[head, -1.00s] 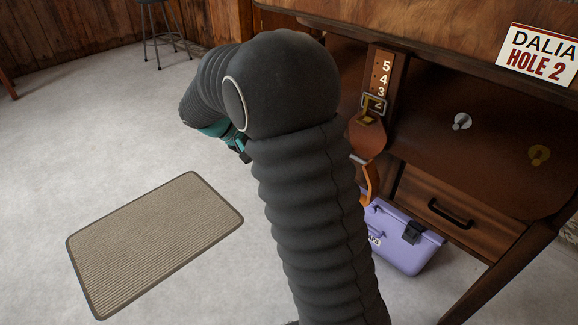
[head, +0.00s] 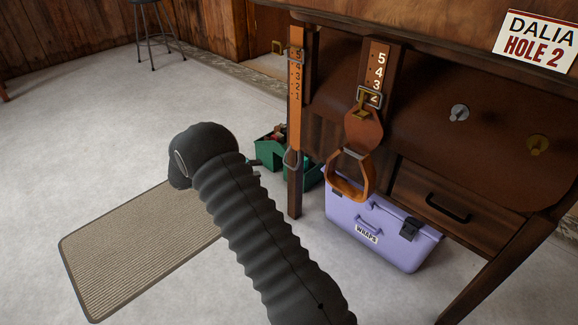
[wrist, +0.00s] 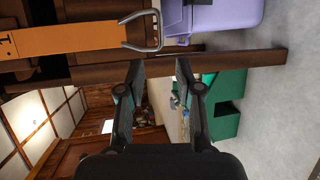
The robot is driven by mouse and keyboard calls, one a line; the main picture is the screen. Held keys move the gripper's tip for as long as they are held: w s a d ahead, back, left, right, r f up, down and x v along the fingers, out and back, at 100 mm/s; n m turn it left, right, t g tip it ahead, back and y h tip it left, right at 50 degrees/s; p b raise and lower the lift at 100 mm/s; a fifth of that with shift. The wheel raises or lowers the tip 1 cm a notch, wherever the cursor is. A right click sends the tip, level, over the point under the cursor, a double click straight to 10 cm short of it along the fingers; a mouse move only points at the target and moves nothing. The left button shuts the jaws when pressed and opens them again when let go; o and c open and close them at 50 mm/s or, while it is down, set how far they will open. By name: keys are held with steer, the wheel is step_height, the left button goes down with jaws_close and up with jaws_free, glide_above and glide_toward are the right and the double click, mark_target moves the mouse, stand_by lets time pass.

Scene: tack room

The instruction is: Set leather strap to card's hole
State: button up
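The card (head: 533,41) reads "DALIA HOLE 2". A brown leather strap (head: 380,62) on the saddle panel shows 5, 4, 3 and 2. Its metal buckle (head: 369,97) sits around the 2, and a tan stirrup (head: 348,175) hangs below. A narrower orange strap (head: 295,105) on the left, numbered 5 to 1, has a buckle near its top and a metal loop at its bottom. In the wrist view, this strap (wrist: 70,40) lies sideways above the fingers with its "1" showing. My gripper (wrist: 159,66) is open and empty, apart from the strap; my arm mostly hides it in the head view.
A lilac box (head: 385,232) marked "WRAPS" stands on the floor under the bench. A green container (head: 270,150) stands beside the bench's dark leg (head: 295,190). A beige mat (head: 135,250) lies at left. Open floor extends around it.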

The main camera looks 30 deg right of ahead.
mark_target(287, 165)
steer(key=d, duration=0.4)
steer(key=d+f, duration=0.1)
steer(key=d, duration=0.3)
steer(key=d+f, duration=0.1)
steer(key=d, duration=0.3)
steer(key=shift+s+d+f+p, duration=0.1)
steer(key=shift+s+f+p, duration=0.15)
steer(key=shift+s+p, duration=0.1)
jaws_close()
